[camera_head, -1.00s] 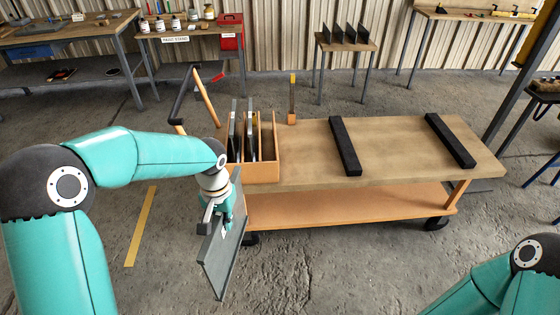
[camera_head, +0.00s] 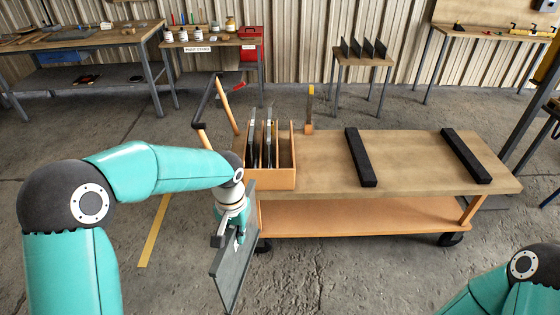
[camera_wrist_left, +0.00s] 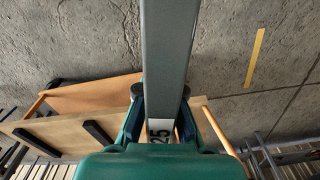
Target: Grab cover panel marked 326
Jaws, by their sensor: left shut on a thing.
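My left gripper (camera_head: 229,236) is shut on a flat dark grey panel (camera_head: 234,274), which hangs upright and tilted in front of the cart's left end, clear of it. In the left wrist view the same panel (camera_wrist_left: 167,50) runs edge-on between the finger pads of that gripper (camera_wrist_left: 160,94). A white label (camera_wrist_left: 160,127) there shows digits that look like "25"; the rest is hidden, so I cannot read the full number. Several other panels (camera_head: 252,142) stand in the wooden rack (camera_head: 270,180) on the cart, with no readable marks. My right gripper is out of view.
The wooden cart (camera_head: 415,158) carries two black bars (camera_head: 360,158) (camera_head: 465,156) and has a lower shelf (camera_head: 350,216). Its push handle (camera_head: 227,104) rises at the left. A small table (camera_head: 362,60) with several dark plates stands behind. Bare floor lies in front.

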